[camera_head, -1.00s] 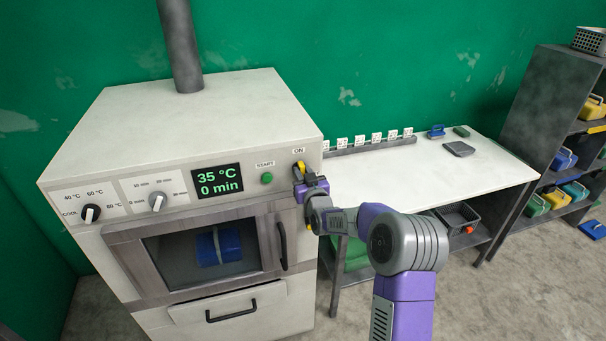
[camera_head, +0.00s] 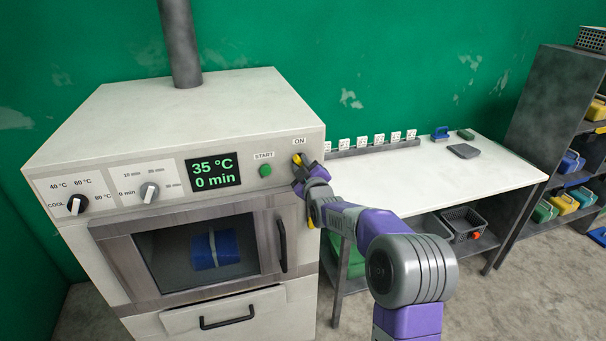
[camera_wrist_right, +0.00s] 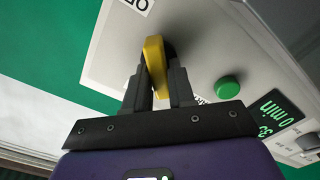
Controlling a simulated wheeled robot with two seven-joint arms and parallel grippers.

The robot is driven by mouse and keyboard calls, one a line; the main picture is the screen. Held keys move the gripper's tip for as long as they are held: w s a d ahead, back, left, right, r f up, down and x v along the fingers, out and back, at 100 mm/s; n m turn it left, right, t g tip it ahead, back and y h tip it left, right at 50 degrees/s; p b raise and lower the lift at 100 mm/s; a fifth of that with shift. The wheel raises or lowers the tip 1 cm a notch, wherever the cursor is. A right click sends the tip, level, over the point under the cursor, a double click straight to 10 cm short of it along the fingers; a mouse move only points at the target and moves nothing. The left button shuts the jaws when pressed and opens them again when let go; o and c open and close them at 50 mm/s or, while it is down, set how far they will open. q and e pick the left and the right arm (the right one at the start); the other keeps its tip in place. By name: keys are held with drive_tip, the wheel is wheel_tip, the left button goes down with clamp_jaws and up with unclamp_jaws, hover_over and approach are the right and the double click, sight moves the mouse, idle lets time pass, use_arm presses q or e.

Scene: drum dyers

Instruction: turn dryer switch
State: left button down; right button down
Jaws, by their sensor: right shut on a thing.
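The dryer (camera_head: 175,115) is a white box with a display reading 35 °C and 0 min. Its yellow switch (camera_head: 297,158) sits under the ON label, right of the green START button (camera_head: 265,170). My right gripper (camera_head: 300,172) is at the switch, its fingers partly hidden by its own body. In the right wrist view the dark fingers (camera_wrist_right: 160,88) are shut on the yellow switch (camera_wrist_right: 155,60), and the green button (camera_wrist_right: 227,88) is beside them. My left gripper is not in view.
The temperature knob (camera_head: 76,204) and time knob (camera_head: 149,192) are on the panel's left. A blue roll (camera_head: 215,249) shows behind the dryer window. A white table (camera_head: 420,180) stands at right, with shelves (camera_head: 555,130) beyond it.

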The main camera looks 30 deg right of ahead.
drive_tip(key=n+b, duration=0.1)
drive_tip(key=n, duration=0.2)
drive_tip(key=n+b, duration=0.2)
drive_tip(key=n, duration=0.1)
drive_tip(key=n+b, duration=0.2)
drive_tip(key=n, duration=0.1)
drive_tip(key=shift+a+f, duration=0.1)
drive_tip(key=shift+f, duration=0.15)
drive_tip(key=shift+n, duration=0.4)
drive_tip(key=c, duration=1)
unclamp_jaws()
drive_tip(key=shift+c, duration=0.2)
drive_tip(key=v, duration=0.7)
drive_tip(key=shift+s, duration=0.25)
